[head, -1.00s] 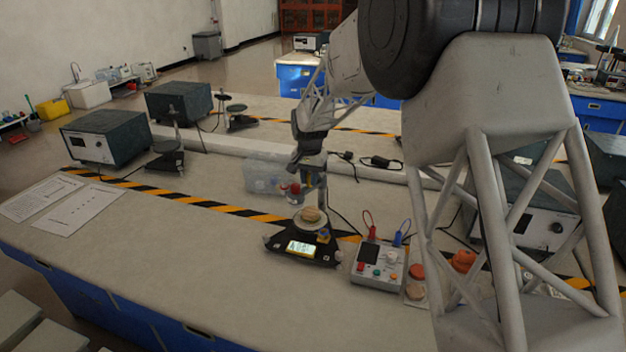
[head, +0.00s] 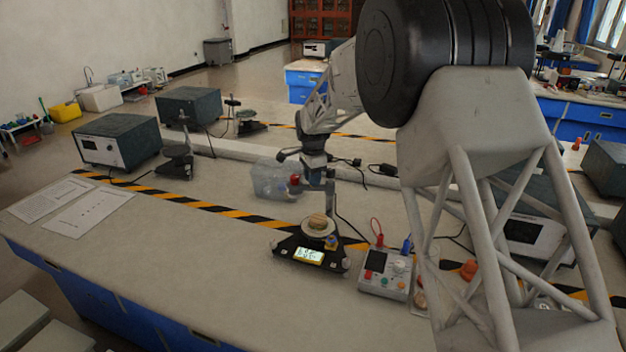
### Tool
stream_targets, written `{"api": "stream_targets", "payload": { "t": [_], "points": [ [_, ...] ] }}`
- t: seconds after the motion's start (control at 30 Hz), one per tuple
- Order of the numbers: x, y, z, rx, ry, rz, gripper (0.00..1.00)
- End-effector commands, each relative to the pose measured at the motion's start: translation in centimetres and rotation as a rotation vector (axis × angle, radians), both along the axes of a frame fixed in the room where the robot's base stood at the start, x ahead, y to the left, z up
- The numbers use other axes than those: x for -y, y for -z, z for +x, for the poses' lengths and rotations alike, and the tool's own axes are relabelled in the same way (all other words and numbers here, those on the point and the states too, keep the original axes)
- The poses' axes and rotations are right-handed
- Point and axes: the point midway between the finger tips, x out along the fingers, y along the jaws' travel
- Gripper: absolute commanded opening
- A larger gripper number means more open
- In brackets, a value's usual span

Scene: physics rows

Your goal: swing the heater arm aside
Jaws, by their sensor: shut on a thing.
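The instrument (head: 309,255) has a black three-cornered base with a lit display at its front. A round pale plate (head: 318,228) with a tan disc on it sits on top. A post (head: 330,195) stands behind the plate. A small red part (head: 295,181), apparently on the heater arm, is up to the left of the post, above the plate's level. My gripper (head: 303,172) is over the instrument, beside the post, and is shut on what looks like the heater arm. The fingers and the grip are small and partly hidden.
A meter box (head: 387,273) with red and blue leads stands right of the instrument. A clear plastic bin (head: 275,179) stands behind it. Dark power units (head: 118,141) and papers (head: 88,213) are on the left. The bench front is clear.

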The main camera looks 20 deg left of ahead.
Motion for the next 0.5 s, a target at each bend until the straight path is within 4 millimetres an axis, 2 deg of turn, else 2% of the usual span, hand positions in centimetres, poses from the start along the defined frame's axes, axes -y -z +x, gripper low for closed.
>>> {"api": "stream_targets", "payload": {
  "t": [0.5],
  "points": [
    [-0.08,-0.16,0.38,0.003,0.05,0.001,0.0]
  ]
}}
